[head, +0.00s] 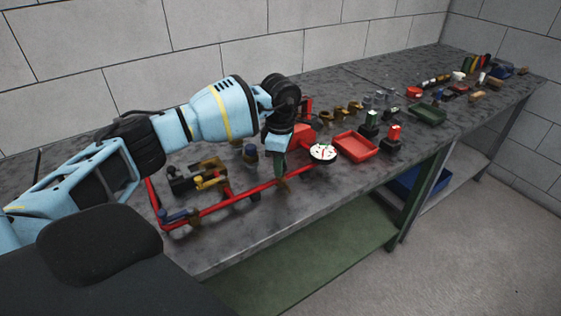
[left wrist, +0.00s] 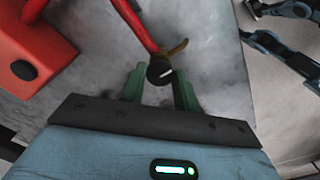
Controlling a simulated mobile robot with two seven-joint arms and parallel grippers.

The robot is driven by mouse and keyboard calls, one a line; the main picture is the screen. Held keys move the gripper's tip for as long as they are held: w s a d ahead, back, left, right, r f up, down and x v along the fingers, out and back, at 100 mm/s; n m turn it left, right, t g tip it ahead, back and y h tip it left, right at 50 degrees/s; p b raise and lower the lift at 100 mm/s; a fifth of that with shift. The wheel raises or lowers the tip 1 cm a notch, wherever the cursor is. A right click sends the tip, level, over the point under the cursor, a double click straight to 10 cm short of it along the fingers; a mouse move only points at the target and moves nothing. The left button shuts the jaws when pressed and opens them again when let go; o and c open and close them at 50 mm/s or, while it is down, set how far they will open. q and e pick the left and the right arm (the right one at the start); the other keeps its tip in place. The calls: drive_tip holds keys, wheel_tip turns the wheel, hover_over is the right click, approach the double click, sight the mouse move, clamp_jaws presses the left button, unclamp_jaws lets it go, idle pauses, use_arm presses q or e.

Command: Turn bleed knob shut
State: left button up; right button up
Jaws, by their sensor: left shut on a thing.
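The bleed knob (left wrist: 160,70) is a small dark round knob with a white line across its face, at the end of a red pipe (left wrist: 135,25) in the left wrist view. My left gripper (left wrist: 160,88) has its green fingers on either side of the knob, shut on it. A brass-coloured piece (left wrist: 175,48) sticks out just beside the knob. In the head view my left gripper (head: 280,162) points down at the right end of the red pipework (head: 232,200), and its fingers hide the knob there. My right gripper is not seen in the head view.
A white-faced gauge (head: 323,153) and a red tray (head: 357,146) stand close to the right of the left gripper. A red block (left wrist: 33,55) is at left in the wrist view. Brass fittings (head: 340,110) stand behind. The bench's front edge is near.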

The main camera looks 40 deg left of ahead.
use_arm(q)
drive_tip(key=shift+r, duration=0.1)
drive_tip(key=o, duration=1)
drive_tip(key=shift+c, duration=0.2)
wheel_tip(320, 180, up, 8)
drive_tip(key=shift+f, duration=0.1)
